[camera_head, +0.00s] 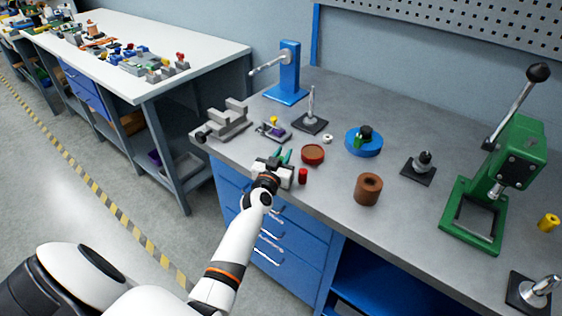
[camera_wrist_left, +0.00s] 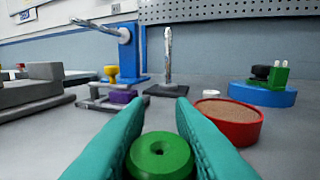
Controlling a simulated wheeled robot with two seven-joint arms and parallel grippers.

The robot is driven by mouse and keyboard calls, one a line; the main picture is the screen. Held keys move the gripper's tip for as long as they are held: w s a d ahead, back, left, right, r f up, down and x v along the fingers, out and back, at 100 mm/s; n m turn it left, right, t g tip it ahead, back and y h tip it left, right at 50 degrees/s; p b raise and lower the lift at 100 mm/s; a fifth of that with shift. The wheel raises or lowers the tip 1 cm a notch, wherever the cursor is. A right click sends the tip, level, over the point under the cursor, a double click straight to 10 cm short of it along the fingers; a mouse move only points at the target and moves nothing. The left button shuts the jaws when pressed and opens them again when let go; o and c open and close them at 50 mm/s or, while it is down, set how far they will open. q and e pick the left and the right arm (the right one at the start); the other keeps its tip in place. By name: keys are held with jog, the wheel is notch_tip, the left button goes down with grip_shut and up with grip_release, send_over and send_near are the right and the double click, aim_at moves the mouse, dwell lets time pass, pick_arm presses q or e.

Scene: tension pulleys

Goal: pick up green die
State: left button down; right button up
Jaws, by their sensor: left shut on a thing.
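My left gripper (camera_head: 284,157) reaches in over the front edge of the grey workbench. Its two teal fingers (camera_wrist_left: 160,125) are shut on the green die (camera_wrist_left: 160,156), a round green piece with a small hole in its top. The die sits low between the fingers in the left wrist view. In the head view the gripper hides it. I cannot tell whether the die still touches the bench. My right gripper is not in view.
A red dish (camera_head: 313,154) and red cylinder (camera_head: 303,176) are close right of the gripper. Behind are a purple-and-yellow fixture (camera_head: 272,130), a post on a black plate (camera_head: 311,121) and a blue disc (camera_head: 364,145). A brown ring (camera_head: 368,190) and green press (camera_head: 496,190) stand further right.

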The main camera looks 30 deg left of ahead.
pick_arm(q)
notch_tip(320, 180, up, 10)
jog(key=p, duration=0.2)
dwell(1.2)
